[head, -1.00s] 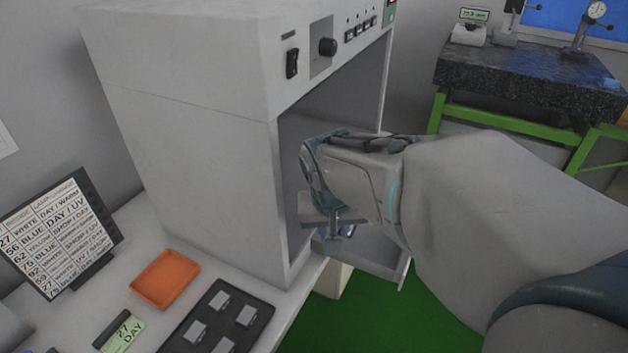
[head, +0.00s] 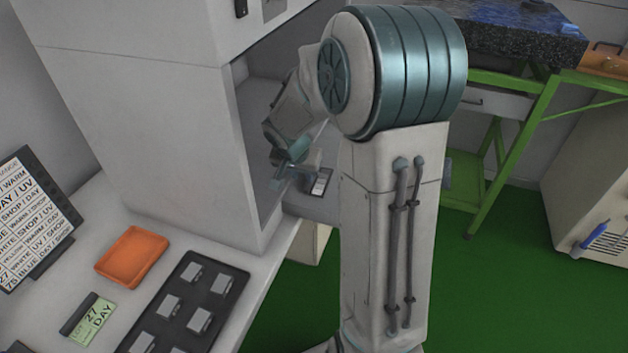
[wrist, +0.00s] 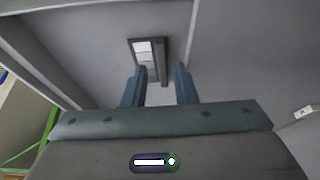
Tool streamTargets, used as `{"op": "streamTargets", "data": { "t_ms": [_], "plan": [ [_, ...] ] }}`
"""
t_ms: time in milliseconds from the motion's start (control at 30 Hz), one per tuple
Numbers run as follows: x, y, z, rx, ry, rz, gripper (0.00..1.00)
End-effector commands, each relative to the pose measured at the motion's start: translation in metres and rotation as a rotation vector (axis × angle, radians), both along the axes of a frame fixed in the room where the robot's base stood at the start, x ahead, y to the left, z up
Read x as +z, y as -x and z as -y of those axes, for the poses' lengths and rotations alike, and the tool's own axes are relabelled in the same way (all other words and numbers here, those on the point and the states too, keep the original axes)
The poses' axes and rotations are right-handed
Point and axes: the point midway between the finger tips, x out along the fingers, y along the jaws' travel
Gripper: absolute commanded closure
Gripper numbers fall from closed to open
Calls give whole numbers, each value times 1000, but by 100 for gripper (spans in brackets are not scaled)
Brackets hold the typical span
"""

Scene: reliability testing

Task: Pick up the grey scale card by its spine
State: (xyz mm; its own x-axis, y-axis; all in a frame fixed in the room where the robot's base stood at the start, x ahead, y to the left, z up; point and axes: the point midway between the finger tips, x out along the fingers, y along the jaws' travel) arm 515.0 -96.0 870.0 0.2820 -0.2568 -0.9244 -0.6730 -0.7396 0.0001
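The grey scale card (head: 320,183) lies on the floor of the grey cabinet, beside my gripper, and is partly hidden by my arm in the head view. In the wrist view the card (wrist: 144,50) has pale and grey patches in a dark frame, with a raised dark bar, seemingly its spine (wrist: 163,62), along its right side. My gripper (wrist: 159,84) is open and empty. Its two blue fingers point toward the card, with the bar's near end between their lines. I cannot tell the remaining gap. The fingers also show in the head view (head: 284,178).
The cabinet's side wall (head: 150,130) stands close left of my gripper. On the white bench are an orange tray (head: 132,257), a dark holder with several grey blocks (head: 233,268), a green label card (head: 92,322) and a lamp sign (head: 35,215). A green-framed table (head: 515,150) stands behind right.

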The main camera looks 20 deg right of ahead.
Motion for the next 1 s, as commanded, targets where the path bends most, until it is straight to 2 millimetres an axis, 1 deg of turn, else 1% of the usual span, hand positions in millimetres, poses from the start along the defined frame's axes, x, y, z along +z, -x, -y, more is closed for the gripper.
{"op": "streamTargets", "data": {
  "t_ms": [33, 100, 267, 500, 600, 700, 900, 933, 967, 1000],
  "plan": [
    [-9, -2, 2, 1, 0, -3, 75],
    [-15, -4, 4, 1, 0, 0, 75],
    [-23, -6, 6, 1, 0, 0, 75],
    [-57, -10, 8, 2, -1, -2, 75],
    [-66, -13, 11, 1, 1, -2, 75],
    [-70, -15, 13, 1, 0, 0, 75],
    [-70, -15, 13, 1, 0, 1, 75],
    [-70, -15, 13, 1, 0, 1, 77],
    [-70, -15, 13, 1, 0, 1, 86],
    [-70, -15, 13, 1, 0, 1, 97]
  ]
}}
